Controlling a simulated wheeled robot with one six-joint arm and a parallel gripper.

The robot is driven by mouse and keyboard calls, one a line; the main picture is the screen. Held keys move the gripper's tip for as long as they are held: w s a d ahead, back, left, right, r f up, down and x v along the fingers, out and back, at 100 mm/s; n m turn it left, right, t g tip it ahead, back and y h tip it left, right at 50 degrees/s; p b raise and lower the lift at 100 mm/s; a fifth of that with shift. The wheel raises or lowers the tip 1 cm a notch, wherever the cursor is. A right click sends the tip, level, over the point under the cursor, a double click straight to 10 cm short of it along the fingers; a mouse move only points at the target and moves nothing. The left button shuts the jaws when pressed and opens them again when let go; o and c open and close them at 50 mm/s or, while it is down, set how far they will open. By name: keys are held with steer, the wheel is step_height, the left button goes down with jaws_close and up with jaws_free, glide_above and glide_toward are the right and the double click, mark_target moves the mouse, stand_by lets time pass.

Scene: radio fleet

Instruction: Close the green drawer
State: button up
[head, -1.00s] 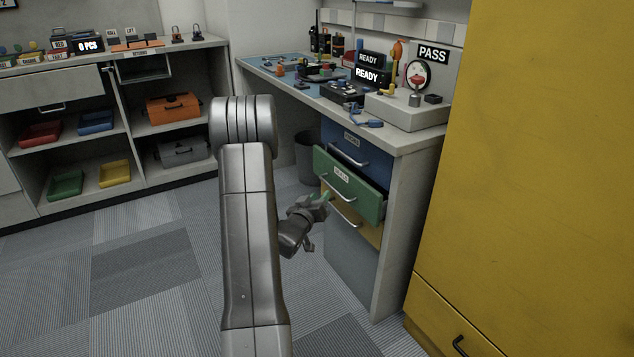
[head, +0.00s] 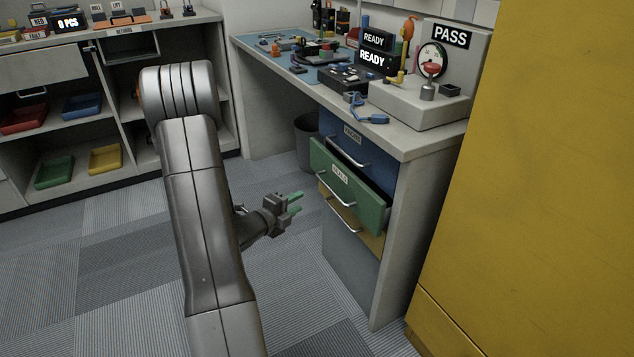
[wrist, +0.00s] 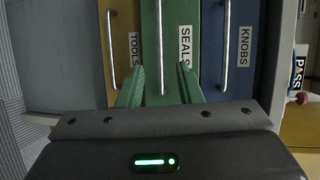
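The green drawer (head: 350,181) is pulled partly out of the desk's drawer stack, between a blue drawer above and a yellow drawer below. It has a metal bar handle and a label, which reads SEALS in the wrist view (wrist: 173,25). My gripper (head: 297,202) is to the left of the drawer front with a gap between them. Its two green fingertips (wrist: 160,84) point at the drawer. The fingers are apart and nothing is between them. In the wrist view the green drawer's handle lies ahead between the fingers.
The blue drawer (head: 362,150), labelled KNOBS in the wrist view, and the yellow drawer (head: 352,222), labelled TOOLS there, look shut. A tall yellow cabinet (head: 540,180) stands close on the right. A bin (head: 307,135) is under the desk. Carpet left of the drawers is free.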

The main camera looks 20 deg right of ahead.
mark_target(326, 186)
steer(key=shift+m, duration=0.4)
steer(key=b+x, duration=0.2)
steer(key=x, duration=1.1)
steer(key=shift+w+d+f, duration=0.1)
steer(key=shift+w+d, duration=0.05)
steer(key=shift+d, duration=0.2)
steer(key=shift+c, duration=0.4)
jaws_close()
